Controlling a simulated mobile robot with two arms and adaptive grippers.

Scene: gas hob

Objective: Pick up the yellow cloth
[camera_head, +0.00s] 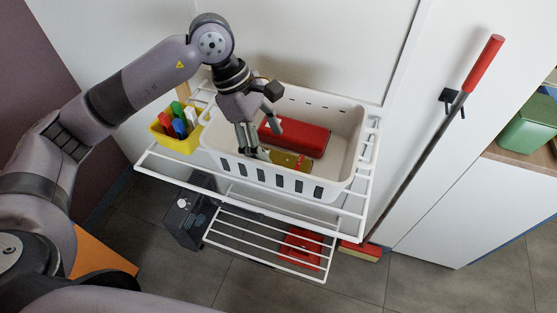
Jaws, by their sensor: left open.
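A small flat yellow item (291,161), which looks like the yellow cloth, lies in the white basket (350,165) near its front wall. It has reddish marks at its edge, and its left end is close to my fingers. My left gripper (259,143) reaches down from above into the left part of the basket. Its fingers are apart and point down just left of the yellow item. I cannot tell whether a fingertip touches it. My right gripper is not in view.
A red box (295,137) lies in the basket behind the yellow item. A yellow bin (180,142) with coloured bottles stands left of the basket on a white wire rack (330,212). A red-handled broom (430,130) leans at the right. A lower shelf holds a red object (300,245).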

